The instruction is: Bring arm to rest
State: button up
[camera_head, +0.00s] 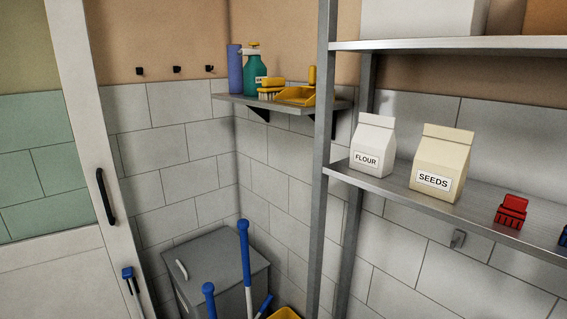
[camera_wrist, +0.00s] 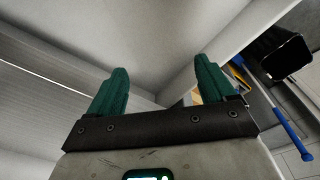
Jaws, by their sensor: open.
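My gripper (camera_wrist: 160,90) shows only in the wrist view, with two green fingers held wide apart. Nothing is between the fingers. Beyond them are plain pale, flat surfaces with a corner or edge; I cannot tell what these belong to. My arm and gripper do not show in the head view.
A metal shelf rack (camera_head: 324,150) at the right bears a flour bag (camera_head: 374,143), a seeds bag (camera_head: 440,165) and a red clip (camera_head: 511,211). A small wall shelf (camera_head: 285,104) holds cleaning things. A grey bin (camera_head: 215,262) and blue-topped handles (camera_head: 245,250) stand below.

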jog(key=f+b, duration=0.2)
jog(key=f, duration=0.1)
jog(key=f+b, duration=0.6)
jog(key=shift+w+a+f, duration=0.2)
jog(key=shift+a+f, duration=0.05)
jog(key=shift+f, duration=0.1)
jog(key=shift+r, duration=0.1)
jog(key=shift+c, duration=0.5)
